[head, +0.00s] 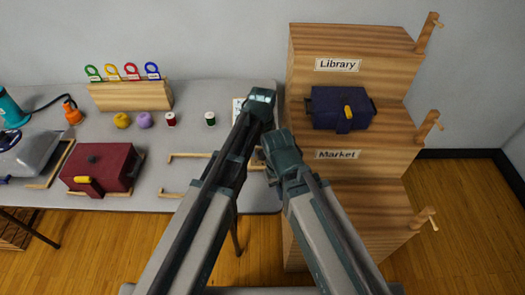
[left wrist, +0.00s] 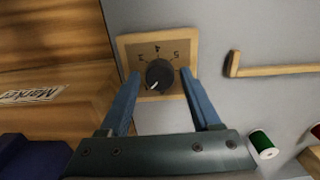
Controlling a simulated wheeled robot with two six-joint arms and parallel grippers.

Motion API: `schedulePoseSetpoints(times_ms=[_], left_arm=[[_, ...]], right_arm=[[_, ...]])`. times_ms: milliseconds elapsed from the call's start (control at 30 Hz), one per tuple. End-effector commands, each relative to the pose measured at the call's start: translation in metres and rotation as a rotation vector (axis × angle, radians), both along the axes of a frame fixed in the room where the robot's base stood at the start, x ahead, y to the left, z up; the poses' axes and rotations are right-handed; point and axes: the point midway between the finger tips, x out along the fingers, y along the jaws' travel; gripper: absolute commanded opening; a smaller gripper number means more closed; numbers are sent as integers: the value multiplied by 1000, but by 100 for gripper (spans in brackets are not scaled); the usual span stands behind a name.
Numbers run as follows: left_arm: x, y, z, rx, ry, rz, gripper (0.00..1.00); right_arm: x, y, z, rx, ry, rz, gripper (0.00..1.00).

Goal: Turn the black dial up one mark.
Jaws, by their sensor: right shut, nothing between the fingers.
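The black dial (left wrist: 159,75) sits on a square wooden plate with printed numbers (left wrist: 126,47) in the left wrist view. Its white pointer is at the dial's lower left in that view; 4 and 5 are readable above it, and other marks are blurred. My left gripper (left wrist: 160,74) is open, with one finger on each side of the dial and a small gap showing on both sides. My right gripper (head: 264,157) is shut and empty, lower, near the table's right end.
Green (head: 210,119) and red (head: 170,119) thread spools, yarn balls and a dark red box (head: 113,165) lie left.

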Motion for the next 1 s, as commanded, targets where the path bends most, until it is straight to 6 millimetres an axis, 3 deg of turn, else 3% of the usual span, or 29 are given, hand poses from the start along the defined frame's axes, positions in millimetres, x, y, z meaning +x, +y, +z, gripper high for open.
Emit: schedulePoseSetpoints(times_ms=[33, 333, 667, 1000], left_arm=[[0, 0, 0, 0, 0, 0, 53], [0, 0, 0, 0, 0, 0, 0], [0, 0, 0, 0, 0, -44, 0], [0, 0, 0, 0, 0, -287, 0]], right_arm=[[0, 0, 0, 0, 0, 0, 0], [0, 0, 0, 0, 0, 0, 0], [0, 0, 0, 0, 0, 0, 0], [0, 0, 0, 0, 0, 0, 0]])
